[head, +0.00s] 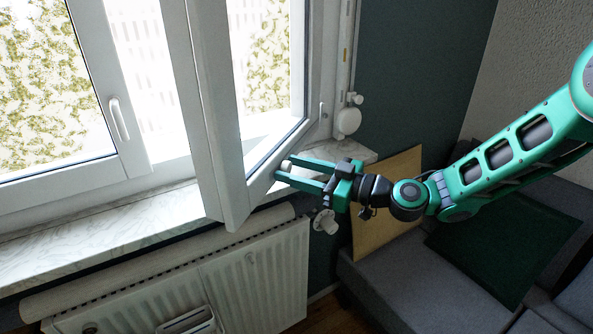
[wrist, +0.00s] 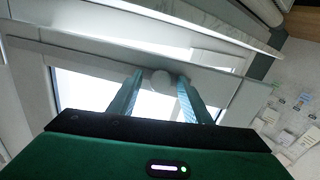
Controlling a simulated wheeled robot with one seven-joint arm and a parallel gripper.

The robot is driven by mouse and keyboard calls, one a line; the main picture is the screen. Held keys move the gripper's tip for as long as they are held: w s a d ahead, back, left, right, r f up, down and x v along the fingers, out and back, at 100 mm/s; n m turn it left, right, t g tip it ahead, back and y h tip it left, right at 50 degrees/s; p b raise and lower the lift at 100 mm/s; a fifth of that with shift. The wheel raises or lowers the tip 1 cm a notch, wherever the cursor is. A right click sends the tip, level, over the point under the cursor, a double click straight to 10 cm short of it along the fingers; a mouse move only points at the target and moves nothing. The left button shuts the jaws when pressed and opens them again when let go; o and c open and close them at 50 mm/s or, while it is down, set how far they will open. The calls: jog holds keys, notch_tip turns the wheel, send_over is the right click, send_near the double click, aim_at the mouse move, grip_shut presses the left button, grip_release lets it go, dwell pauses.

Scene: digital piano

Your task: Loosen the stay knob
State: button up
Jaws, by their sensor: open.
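The stay knob is a small pale round knob at the lower edge of the open window sash (head: 232,190). In the head view the knob (head: 287,165) shows at the tips of my green gripper (head: 284,169). In the wrist view the knob (wrist: 160,81) lies between the two fingertips of my gripper (wrist: 160,76). The fingers are open, one on each side of it, with a small gap visible. I cannot tell how deep the knob sits between them. The rest of the stay is not clearly visible.
A marble sill (head: 120,225) runs under the window, above a white radiator (head: 255,270). A roller-strap fitting (head: 347,121) is on the wall right of the window. A tan board (head: 385,205) and a grey sofa (head: 400,275) stand at lower right.

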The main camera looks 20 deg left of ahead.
jog(key=c, duration=1)
jog(key=shift+w+m, duration=0.1)
jog(key=shift+m, duration=0.7)
jog(key=o, duration=1)
jog(key=shift+d, duration=0.1)
